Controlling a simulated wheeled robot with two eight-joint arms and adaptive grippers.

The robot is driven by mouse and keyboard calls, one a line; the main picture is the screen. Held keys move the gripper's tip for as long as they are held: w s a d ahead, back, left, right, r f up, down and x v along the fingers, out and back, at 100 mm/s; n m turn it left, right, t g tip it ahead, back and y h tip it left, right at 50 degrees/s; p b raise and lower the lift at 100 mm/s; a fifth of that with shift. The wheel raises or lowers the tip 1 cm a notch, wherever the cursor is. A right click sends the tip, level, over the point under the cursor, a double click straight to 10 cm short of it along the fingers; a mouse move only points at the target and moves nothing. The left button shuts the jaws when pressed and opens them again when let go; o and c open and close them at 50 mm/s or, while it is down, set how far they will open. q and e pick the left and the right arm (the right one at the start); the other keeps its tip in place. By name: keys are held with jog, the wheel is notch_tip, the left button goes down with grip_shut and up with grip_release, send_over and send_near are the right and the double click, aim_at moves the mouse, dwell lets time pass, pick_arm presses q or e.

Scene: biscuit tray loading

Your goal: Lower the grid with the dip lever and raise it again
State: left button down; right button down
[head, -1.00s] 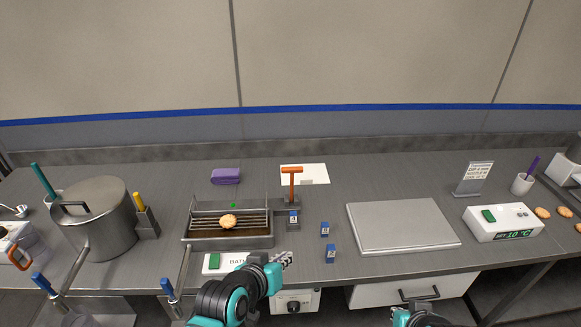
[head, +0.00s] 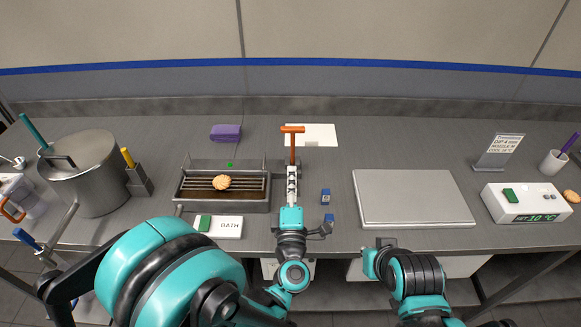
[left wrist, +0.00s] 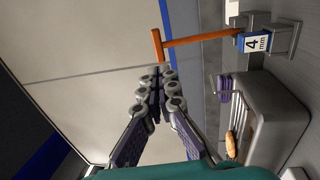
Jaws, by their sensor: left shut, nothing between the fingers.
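The dip lever (head: 292,145) is an orange upright post with a crossbar on top, standing right of the bath. It also shows in the left wrist view (left wrist: 200,40), above a block marked 4 mm (left wrist: 257,43). My left gripper (head: 292,172) is shut and empty, in front of the lever in the head view. In the left wrist view its fingertips (left wrist: 160,72) are close to the crossbar; I cannot tell whether they touch.
A control box marked BATH (head: 229,226) stands in front of the bath. Small blue blocks (head: 325,197) stand right of my gripper. A grey plate (head: 412,197) lies further right. A steel pot (head: 88,185) stands left. My right arm is at the front edge, its fingers not clear.

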aim_at(292, 131)
pick_arm(q)
jog(key=w, duration=0.3)
jog(key=w+r+b, duration=0.1)
jog(key=w, duration=0.6)
jog(key=shift+w+r+b, duration=0.3)
jog(key=shift+w+r, duration=0.05)
jog(key=shift+r, duration=0.05)
jog(key=shift+w+r, duration=0.15)
jog(key=shift+w, duration=0.2)
jog(key=w, duration=0.1)
jog(key=w+r, duration=0.1)
jog(key=w, duration=0.1)
jog(key=shift+w, duration=0.15)
jog(key=shift+r, duration=0.1)
